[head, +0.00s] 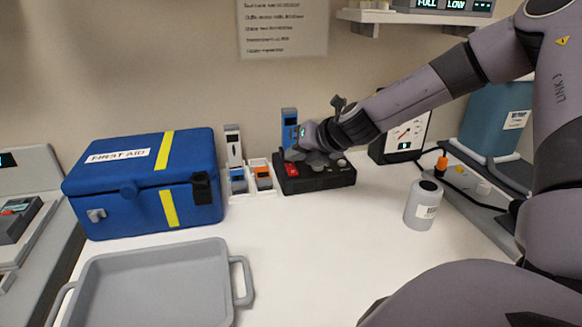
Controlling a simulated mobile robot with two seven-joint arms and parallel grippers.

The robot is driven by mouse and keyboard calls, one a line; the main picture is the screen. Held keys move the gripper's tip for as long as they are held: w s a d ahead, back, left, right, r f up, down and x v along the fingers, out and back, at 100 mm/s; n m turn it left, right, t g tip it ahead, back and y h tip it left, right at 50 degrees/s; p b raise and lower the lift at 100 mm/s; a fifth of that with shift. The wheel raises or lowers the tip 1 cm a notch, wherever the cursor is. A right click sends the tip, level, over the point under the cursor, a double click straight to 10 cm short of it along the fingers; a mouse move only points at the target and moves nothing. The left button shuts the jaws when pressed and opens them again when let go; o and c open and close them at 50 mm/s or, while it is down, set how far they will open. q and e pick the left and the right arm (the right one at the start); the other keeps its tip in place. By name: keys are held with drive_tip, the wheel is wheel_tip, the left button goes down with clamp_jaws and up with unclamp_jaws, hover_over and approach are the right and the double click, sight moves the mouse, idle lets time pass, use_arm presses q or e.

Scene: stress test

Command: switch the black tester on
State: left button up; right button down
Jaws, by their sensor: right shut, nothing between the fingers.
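The black tester (318,183) is a low dark box at the back of the white table, against the wall side. A red switch (291,170) shows at its left end, and a light grey knob (342,163) sits near its right end. My right gripper (314,158) reaches in from the right and is shut and empty, with its tips just over the tester's top near the middle. I cannot tell whether the tips touch it. The hand hides part of the tester's top. My left gripper is not in view.
A blue first aid case (145,190) and small blue and orange testers (262,172) stand to the left. A grey tray (155,245) lies in front. A gauge box (385,155) and a grey jar (423,205) stand to the right. The table's middle is clear.

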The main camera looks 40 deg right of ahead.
sight(296, 172)
idle(0.7)
drive_tip(key=shift+f, duration=0.1)
drive_tip(key=shift+f+b, duration=0.3)
drive_tip(key=shift+b, duration=0.05)
drive_tip(key=shift+f, duration=0.3)
idle(0.4)
idle(0.3)
drive_tip(key=shift+s+r+p, duration=0.1)
drive_tip(key=shift+r+p, duration=0.3)
drive_tip(key=shift+r, duration=0.25)
drive_tip(key=r+p, duration=0.4)
drive_tip(key=r, duration=0.1)
drive_tip(key=shift+s+a+r+p, duration=0.1)
drive_tip(key=shift+s+a+p, duration=0.1)
drive_tip(key=shift+s+p, duration=0.15)
